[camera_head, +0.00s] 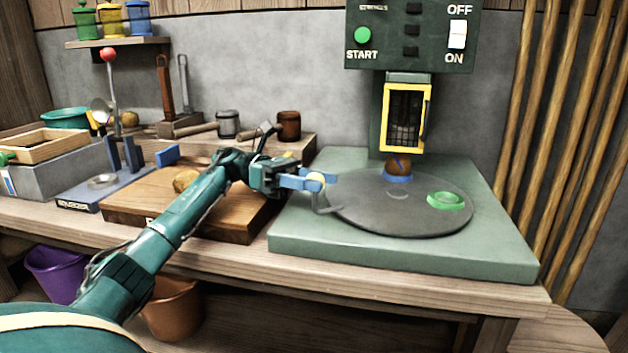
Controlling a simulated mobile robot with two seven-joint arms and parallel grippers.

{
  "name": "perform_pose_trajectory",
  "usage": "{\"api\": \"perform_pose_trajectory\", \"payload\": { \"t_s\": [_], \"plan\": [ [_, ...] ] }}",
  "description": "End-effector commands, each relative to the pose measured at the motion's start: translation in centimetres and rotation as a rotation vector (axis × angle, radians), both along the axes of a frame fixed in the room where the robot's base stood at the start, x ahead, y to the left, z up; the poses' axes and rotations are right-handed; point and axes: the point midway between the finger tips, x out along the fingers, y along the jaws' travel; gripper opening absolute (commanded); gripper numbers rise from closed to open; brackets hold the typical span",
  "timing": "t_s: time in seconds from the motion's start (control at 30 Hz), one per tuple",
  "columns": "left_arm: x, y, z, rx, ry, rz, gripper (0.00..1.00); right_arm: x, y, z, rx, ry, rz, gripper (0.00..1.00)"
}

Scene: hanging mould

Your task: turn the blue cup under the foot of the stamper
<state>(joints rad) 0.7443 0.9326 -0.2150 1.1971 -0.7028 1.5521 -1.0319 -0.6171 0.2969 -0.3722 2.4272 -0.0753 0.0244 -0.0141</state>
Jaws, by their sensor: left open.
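The stamper is a green machine with a flat base (400,258) and a round grey turntable (390,222). A blue cup (397,178) sits on the turntable's back part, just below the machine's yellow-framed window (404,118). A brown ball (398,163) rests in it. I see no foot clearly. A green cup (446,200) is at the turntable's right. A grey crank with a pale yellow knob (317,179) rises at the turntable's left edge. My left gripper (318,183) is open, its blue fingers at the knob; contact is unclear. My right gripper is out of view.
A control box (411,35) with a green START button and an OFF/ON switch is above the stamper. A wooden board (170,215) with a brown lump lies under my left arm. A blue stand with a red-knobbed lever (108,55) is further left.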

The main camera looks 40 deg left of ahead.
Motion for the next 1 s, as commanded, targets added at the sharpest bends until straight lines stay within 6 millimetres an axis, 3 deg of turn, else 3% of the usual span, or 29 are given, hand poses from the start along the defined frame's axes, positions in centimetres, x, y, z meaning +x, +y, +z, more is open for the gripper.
{"api": "perform_pose_trajectory", "payload": {
  "t_s": [0.17,0.3,0.6,1.0],
  "plan": [
    [0.0,0.0,2.0,0.001,-0.005,-0.001,0.52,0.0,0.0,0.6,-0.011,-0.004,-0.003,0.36],
    [0.0,0.0,4.9,0.001,-0.006,0.0,0.52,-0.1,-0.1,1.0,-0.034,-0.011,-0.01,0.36],
    [0.0,0.0,9.4,0.001,-0.002,0.001,0.52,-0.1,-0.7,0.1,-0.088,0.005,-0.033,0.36],
    [0.0,0.0,10.0,0.0,0.0,0.001,0.52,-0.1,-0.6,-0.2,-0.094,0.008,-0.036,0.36]
  ]
}}
